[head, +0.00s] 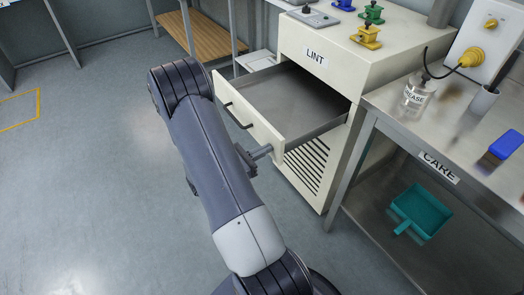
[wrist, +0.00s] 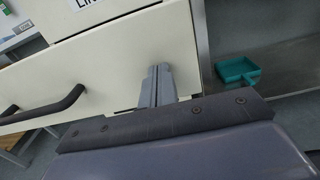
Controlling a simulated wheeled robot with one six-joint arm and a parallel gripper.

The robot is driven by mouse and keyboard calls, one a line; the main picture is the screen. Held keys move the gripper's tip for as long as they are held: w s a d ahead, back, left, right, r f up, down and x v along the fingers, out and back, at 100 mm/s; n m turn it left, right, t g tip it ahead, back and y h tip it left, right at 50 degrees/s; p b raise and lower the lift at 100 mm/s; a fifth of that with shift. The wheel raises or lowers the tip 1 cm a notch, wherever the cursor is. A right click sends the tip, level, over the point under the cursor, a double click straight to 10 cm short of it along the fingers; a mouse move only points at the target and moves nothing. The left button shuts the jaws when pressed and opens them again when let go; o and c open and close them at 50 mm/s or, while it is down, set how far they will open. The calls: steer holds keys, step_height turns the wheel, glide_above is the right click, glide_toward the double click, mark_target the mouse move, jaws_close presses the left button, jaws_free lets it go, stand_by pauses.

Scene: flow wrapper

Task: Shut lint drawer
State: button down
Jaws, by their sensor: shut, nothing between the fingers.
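The lint drawer (head: 300,98) is pulled well out of the cream cabinet in the head view, and its grey inside looks empty. Its front panel (head: 245,115) has a black bar handle (head: 238,116), which also shows at the left in the wrist view (wrist: 48,108). The "LINT" label (head: 315,57) is on the cabinet above the opening. My gripper (head: 268,151) is shut and empty, at the right end of the drawer front, right of the handle. In the wrist view, my gripper's fingers (wrist: 157,75) point at the panel. I cannot tell whether they touch it.
A steel bench (head: 455,125) labelled "CARE" stands right of the cabinet, with a grease bottle (head: 415,97) on top. A teal dustpan (head: 421,210) is on its lower shelf. Yellow, green and blue fixtures are on the cabinet top. Floor at the left is clear.

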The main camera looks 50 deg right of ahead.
mark_target(303, 131)
steer(key=b+x, duration=0.3)
steer(key=x, duration=1.1)
steer(key=b+x, duration=0.3)
steer(key=x, duration=1.2)
steer(key=shift+s+f, duration=0.1)
steer(key=shift+s, duration=0.15)
steer(key=shift+d, duration=0.4)
steer(key=shift+r, duration=0.3)
steer(key=shift+f, duration=0.1)
steer(key=v, duration=1.4)
steer(key=shift+f, duration=0.15)
steer(key=x, duration=1.3)
steer(key=shift+s+d, duration=0.1)
steer(key=shift+d, duration=0.3)
